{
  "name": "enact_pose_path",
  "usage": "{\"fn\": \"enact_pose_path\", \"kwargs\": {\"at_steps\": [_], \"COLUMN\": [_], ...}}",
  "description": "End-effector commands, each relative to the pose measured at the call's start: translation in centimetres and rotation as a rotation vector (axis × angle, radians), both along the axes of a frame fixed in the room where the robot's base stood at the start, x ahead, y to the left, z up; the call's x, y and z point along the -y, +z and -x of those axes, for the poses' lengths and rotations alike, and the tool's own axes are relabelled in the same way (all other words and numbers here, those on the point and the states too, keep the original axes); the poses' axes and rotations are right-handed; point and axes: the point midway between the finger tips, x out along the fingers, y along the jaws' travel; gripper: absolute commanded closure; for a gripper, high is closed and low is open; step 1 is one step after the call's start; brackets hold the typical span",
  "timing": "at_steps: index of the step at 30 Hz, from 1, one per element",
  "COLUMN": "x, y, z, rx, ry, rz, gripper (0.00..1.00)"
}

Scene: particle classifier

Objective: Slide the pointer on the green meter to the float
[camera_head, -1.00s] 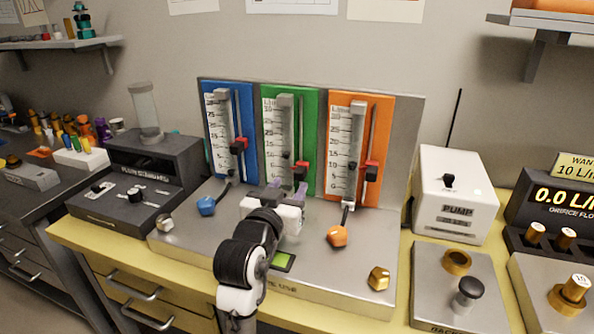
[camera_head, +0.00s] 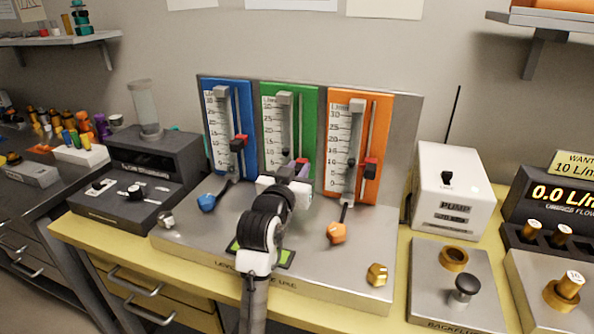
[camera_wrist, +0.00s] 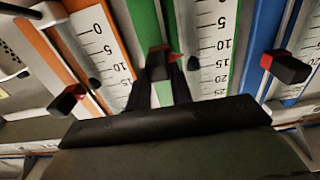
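The green meter (camera_head: 309,97) stands between the blue and orange meters. In the wrist view, which is upside down, its pointer (camera_wrist: 158,60) is a dark knob with a red tip. Its dark float (camera_wrist: 193,63) sits in the tube beside the scale, at about the pointer's height. My gripper (camera_wrist: 159,72) is at the pointer, one finger on each side of the knob. The fingers are apart; whether they press on the knob cannot be told. In the head view, my gripper and wrist partly cover the lower green meter.
The blue meter's pointer (camera_head: 238,143) and the orange meter's pointer (camera_head: 370,167) stick out on either side. Blue (camera_head: 206,203) and orange (camera_head: 336,233) knobs flank my wrist on the metal bench unit. A white pump box (camera_head: 453,190) stands to the right.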

Motion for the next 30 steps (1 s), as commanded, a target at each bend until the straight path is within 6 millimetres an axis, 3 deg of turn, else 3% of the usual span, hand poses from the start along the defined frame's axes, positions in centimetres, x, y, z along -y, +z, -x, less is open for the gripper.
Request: {"fn": "enact_pose_path", "kwargs": {"at_steps": [4,11,18,26,27,30], "x": [0.0,0.0,0.0,0.0,0.0,0.0], "y": [0.0,0.4,3.1,3.0,2.9,2.9], "z": [0.0,0.0,0.0,0.0,0.0,0.0], "rx": [0.0,0.0,0.001,0.0,0.0,0.0], "ry": [0.0,0.0,0.0,0.0,0.0,0.0], "rz": [0.0,0.0,0.0,0.0,0.0,0.0], "gripper": [1.0,1.0,1.0,1.0,0.77,0.64]}}
